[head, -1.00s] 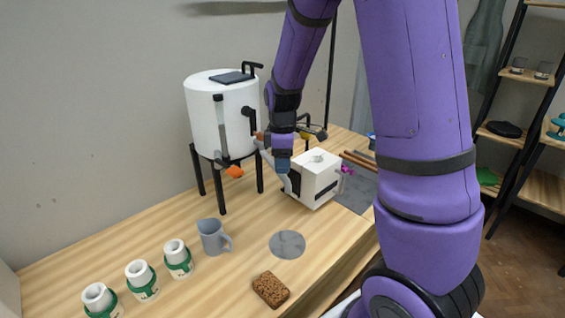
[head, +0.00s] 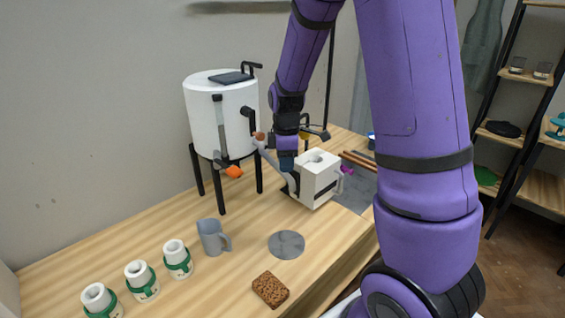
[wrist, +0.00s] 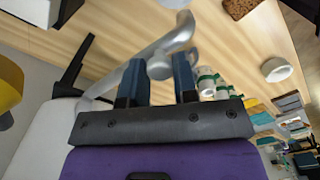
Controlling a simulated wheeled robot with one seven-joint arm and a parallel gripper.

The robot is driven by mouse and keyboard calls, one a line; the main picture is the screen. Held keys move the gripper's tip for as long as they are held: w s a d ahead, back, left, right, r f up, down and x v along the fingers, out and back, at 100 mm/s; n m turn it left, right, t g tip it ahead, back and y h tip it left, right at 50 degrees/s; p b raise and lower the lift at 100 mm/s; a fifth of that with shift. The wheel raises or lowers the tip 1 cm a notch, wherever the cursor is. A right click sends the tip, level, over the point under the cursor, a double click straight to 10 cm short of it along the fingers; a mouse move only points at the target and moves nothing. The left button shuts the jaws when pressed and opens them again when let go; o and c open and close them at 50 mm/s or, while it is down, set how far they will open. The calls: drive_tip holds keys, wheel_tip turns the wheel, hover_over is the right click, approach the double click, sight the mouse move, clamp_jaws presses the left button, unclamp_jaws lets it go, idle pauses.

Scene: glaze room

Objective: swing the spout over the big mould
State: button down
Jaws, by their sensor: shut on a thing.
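The big mould (head: 322,184) is a white block with a round hole in its top and a dark band, on the bench in the head view. The grey spout (head: 268,155) runs from the white tank (head: 222,115) down towards the mould's left side. My gripper (head: 286,165) is shut on the spout; in the wrist view its fingers (wrist: 158,82) stand either side of a round knob on the spout (wrist: 150,52). There the spout's bent end lies over bare bench, to the right of the white block (wrist: 35,10). The exact hold is hidden in the head view.
A grey mug (head: 212,238), a grey disc (head: 287,245) and a brown sponge (head: 270,290) lie in front. Several small white moulds with green bands (head: 142,281) line the front left. Sticks (head: 358,160) lie behind the big mould.

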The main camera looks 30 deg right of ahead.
drive_tip(key=shift+d+n, duration=0.3)
drive_tip(key=shift+d, duration=0.15)
drive_tip(key=c, duration=0.9)
unclamp_jaws()
drive_tip(key=shift+r, duration=0.15)
wheel_tip(320, 180, up, 11)
drive_tip(key=shift+f, duration=0.2)
drive_tip(key=shift+c, duration=0.2)
